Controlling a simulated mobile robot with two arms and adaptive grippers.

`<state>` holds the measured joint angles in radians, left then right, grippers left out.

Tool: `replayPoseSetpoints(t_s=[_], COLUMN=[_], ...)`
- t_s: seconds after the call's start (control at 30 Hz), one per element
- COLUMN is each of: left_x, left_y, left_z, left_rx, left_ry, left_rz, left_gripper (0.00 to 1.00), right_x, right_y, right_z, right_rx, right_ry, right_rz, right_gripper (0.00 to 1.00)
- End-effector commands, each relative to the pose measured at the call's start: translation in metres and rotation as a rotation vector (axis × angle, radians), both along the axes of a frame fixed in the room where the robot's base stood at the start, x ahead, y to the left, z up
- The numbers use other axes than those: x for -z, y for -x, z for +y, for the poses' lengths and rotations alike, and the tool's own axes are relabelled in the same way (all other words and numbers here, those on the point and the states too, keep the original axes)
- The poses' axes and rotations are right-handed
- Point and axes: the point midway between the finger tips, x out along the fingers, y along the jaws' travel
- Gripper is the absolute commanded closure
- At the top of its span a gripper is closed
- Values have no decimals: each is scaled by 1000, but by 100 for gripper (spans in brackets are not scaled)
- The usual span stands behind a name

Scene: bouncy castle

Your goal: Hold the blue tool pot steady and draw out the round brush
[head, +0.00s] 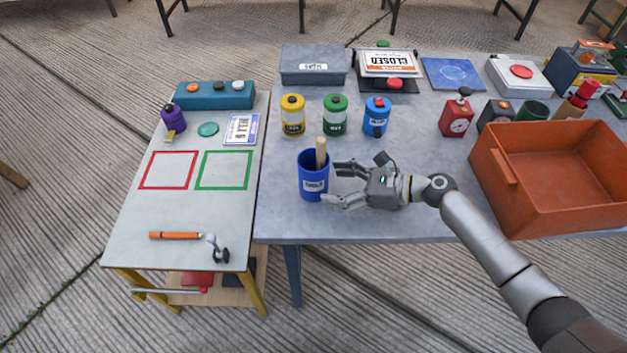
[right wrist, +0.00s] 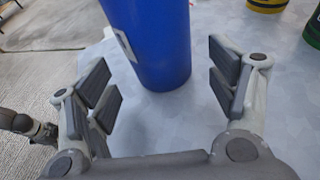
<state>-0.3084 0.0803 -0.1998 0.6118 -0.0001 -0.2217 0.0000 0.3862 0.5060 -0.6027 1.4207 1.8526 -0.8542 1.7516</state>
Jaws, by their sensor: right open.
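The blue tool pot (head: 313,184) stands upright near the left edge of the grey table, with a white label on its front. A light wooden handle (head: 321,151) sticks up out of it; the end inside the pot is hidden, so I cannot tell if it is the round brush. My right gripper (head: 338,184) is open, just right of the pot, its fingers pointing left toward it. In the right wrist view the pot (right wrist: 152,45) is ahead, between and beyond the spread fingers (right wrist: 168,88), apparently untouched. My left gripper is not in view.
Yellow (head: 293,116), green (head: 335,116) and blue (head: 376,117) bottles stand behind the pot. An orange crate (head: 506,181) is at the right. A lower white table (head: 160,211) at the left holds an orange stick (head: 175,236) and red and green outlined squares. The table front beside the pot is clear.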

Motion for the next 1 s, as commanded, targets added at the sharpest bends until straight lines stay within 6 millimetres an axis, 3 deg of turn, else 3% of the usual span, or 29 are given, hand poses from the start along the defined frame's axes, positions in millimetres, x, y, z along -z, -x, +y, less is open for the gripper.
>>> replayPoseSetpoints(t_s=[0.3,0.77,1.0], left_x=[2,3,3], left_y=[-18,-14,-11], left_z=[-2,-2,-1], left_rx=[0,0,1], left_ry=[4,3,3], left_rz=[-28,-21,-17], left_gripper=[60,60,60], right_x=[11,13,13], right_y=[-11,-13,-13], right_z=[35,43,43], right_rx=[0,-1,-1], right_ry=[-2,0,0], right_rz=[-1,-2,-2], right_gripper=[21,21,51])
